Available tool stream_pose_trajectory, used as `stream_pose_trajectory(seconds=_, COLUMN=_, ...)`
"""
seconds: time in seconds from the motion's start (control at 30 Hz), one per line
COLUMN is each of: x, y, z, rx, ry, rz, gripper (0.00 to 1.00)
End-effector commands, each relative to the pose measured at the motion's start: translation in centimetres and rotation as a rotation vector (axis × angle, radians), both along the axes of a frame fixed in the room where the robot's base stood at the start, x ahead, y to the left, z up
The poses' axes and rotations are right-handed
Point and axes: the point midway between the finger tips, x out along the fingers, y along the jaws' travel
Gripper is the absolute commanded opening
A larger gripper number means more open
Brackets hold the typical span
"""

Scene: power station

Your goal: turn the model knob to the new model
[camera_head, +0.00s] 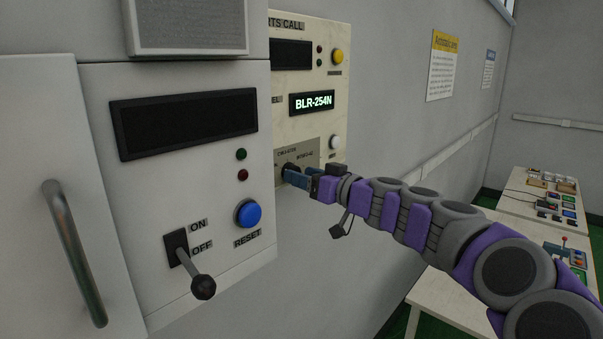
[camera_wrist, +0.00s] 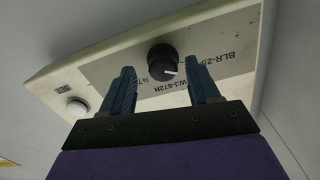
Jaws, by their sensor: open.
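The model knob (camera_wrist: 163,62) is a round black dial with a white pointer line, on a grey label plate with model names around it. In the wrist view the pointer points to the right, and the label reading BLR-25… lies to the upper right. My gripper (camera_wrist: 161,84) is open, its two blue fingers on either side of the knob's near edge; I cannot tell if they touch it. In the head view my gripper (camera_head: 288,177) reaches the cream panel (camera_head: 334,98) and mostly hides the knob. The lit display (camera_head: 312,103) reads BLR-254N.
A white button (camera_head: 335,142) and a yellow button (camera_head: 337,56) are on the same panel. A nearer white cabinet (camera_head: 90,200) has a blue reset button (camera_head: 247,213), a lever switch (camera_head: 202,286) and a handle (camera_head: 75,250). Tables (camera_head: 515,205) with small items stand at right.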

Motion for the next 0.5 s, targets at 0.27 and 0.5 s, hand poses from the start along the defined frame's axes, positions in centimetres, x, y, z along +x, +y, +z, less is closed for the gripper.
stream_pose_trajectory(seconds=0.27, x=0.9, y=0.96, z=0.13, rx=0.002, ry=-0.003, rz=0.001, gripper=0.61)
stream_pose_trajectory(seconds=0.5, x=0.92, y=0.68, z=0.15, rx=0.004, ry=-0.002, rz=0.0, gripper=0.6)
